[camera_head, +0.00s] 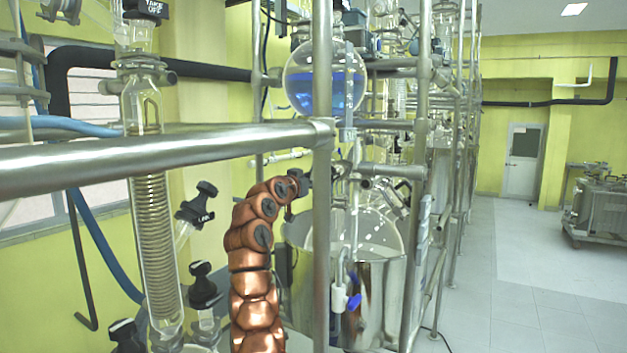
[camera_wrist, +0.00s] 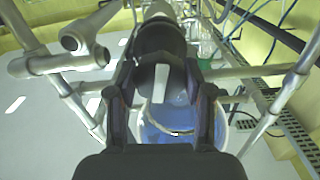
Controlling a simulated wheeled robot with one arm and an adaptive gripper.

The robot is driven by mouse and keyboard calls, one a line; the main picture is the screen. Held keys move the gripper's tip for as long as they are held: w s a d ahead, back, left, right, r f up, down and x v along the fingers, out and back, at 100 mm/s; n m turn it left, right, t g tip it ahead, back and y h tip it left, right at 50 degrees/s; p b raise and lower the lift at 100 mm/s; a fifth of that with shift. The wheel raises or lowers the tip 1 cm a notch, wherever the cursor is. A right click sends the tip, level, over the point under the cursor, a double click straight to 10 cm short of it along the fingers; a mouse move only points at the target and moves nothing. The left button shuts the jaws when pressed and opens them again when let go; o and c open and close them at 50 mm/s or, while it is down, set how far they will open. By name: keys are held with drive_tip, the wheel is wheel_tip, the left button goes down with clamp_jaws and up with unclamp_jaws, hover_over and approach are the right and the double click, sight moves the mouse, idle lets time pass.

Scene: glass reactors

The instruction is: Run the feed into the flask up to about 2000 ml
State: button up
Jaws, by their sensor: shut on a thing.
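The round glass feed vessel (camera_head: 325,80) holds blue liquid to about its middle, high up in the head view. A glass stem (camera_head: 347,132) runs down from it. The large glass flask (camera_head: 375,232) sits below in a steel bath (camera_head: 383,285). It looks clear, and I cannot read a level or scale on it. My gripper (camera_head: 304,182) is small beside the upright post, at the height between vessel and flask. In the wrist view my gripper (camera_wrist: 162,95) is shut on a dark handle (camera_wrist: 160,55). A blue round shape shows behind the fingers.
A thick steel rail (camera_head: 170,155) crosses in front, and an upright post (camera_head: 322,240) stands close to my arm. A coiled glass condenser (camera_head: 153,240) and black-capped necks (camera_head: 204,290) stand at the left. The floor (camera_head: 540,270) at the right is open.

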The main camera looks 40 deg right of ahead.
drive_tip(key=shift+w+a+f, duration=0.1)
drive_tip(key=shift+w+f, duration=0.05)
drive_tip(key=o, duration=1.1)
drive_tip(key=shift+o, duration=0.3)
drive_tip(key=v, duration=1.2)
idle(0.5)
